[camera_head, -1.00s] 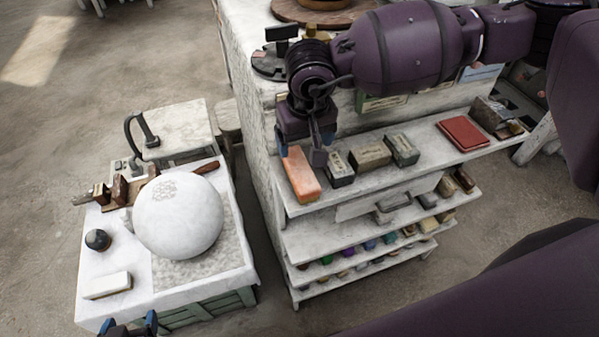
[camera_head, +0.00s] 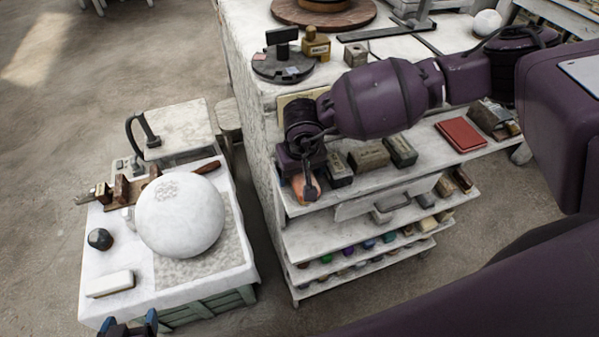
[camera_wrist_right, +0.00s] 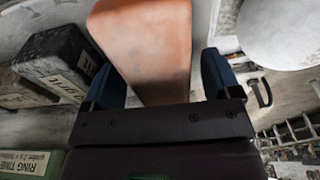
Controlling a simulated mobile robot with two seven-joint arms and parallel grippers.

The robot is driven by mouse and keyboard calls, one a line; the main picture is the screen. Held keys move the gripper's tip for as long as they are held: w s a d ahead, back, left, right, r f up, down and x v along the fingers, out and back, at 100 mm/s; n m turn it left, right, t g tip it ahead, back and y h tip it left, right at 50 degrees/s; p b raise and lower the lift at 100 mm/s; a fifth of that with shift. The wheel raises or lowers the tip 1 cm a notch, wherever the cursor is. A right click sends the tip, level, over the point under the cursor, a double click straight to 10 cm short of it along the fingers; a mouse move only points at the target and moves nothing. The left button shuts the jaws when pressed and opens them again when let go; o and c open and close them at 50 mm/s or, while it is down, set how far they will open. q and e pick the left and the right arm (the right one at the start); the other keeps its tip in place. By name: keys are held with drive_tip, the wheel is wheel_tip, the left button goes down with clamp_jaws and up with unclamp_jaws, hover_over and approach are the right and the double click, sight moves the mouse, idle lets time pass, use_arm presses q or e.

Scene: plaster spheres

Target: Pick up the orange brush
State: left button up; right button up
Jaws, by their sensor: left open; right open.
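The orange brush, an orange block (camera_head: 299,188), lies at the left end of the white unit's upper shelf. In the head view my right gripper (camera_head: 307,183) hides most of it. In the right wrist view the orange brush (camera_wrist_right: 146,42) appears large between the two blue fingers of my right gripper (camera_wrist_right: 163,80), which is open. I cannot tell whether the fingers are down around its sides or just above it. My left gripper (camera_head: 131,325) is open and empty at the bottom left edge, in front of the cloth-covered table.
Several small boxes (camera_head: 369,157) stand right of the brush on the same shelf, close to my right gripper. A red book (camera_head: 461,134) lies further right. A white sphere (camera_head: 180,216) rests on the cloth-covered table (camera_head: 92,262) at left.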

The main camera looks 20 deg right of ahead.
drive_tip(key=c, duration=1.1)
drive_tip(key=shift+r, duration=0.15)
drive_tip(key=shift+r+b, duration=0.7)
drive_tip(key=shift+r, duration=9.2)
